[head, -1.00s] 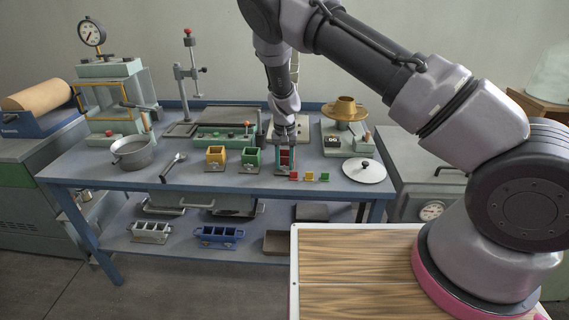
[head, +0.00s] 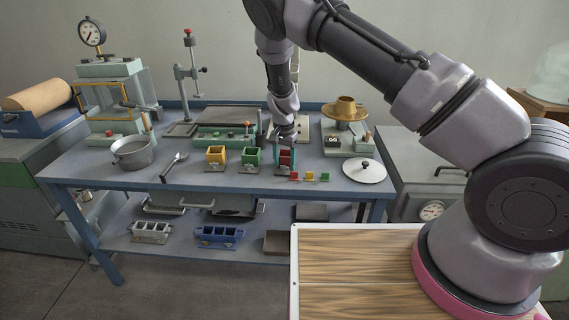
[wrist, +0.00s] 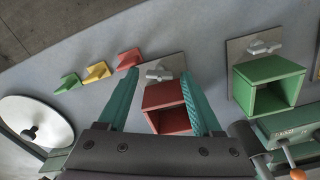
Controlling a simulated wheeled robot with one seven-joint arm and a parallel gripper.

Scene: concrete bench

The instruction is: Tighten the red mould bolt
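The red mould (head: 287,158), an open-topped box on a grey base plate, stands on the bench at the right end of the row of moulds. In the wrist view the red mould (wrist: 168,108) shows between my two teal fingers. Its bolt (wrist: 160,73), a grey wing-shaped piece, sits on the plate beside the box, between the fingertips in the picture. My gripper (wrist: 158,75) is open, with a wide gap between its fingers. I see no contact with the bolt. In the head view my gripper (head: 282,152) is right over the mould and partly hides it.
The green mould (head: 251,157) and the yellow mould (head: 216,156) stand to the left. Small red, yellow and green pieces (head: 310,176) lie to the right, beside a round white lid (head: 364,171). A green-grey apparatus (head: 225,126) stands behind the moulds.

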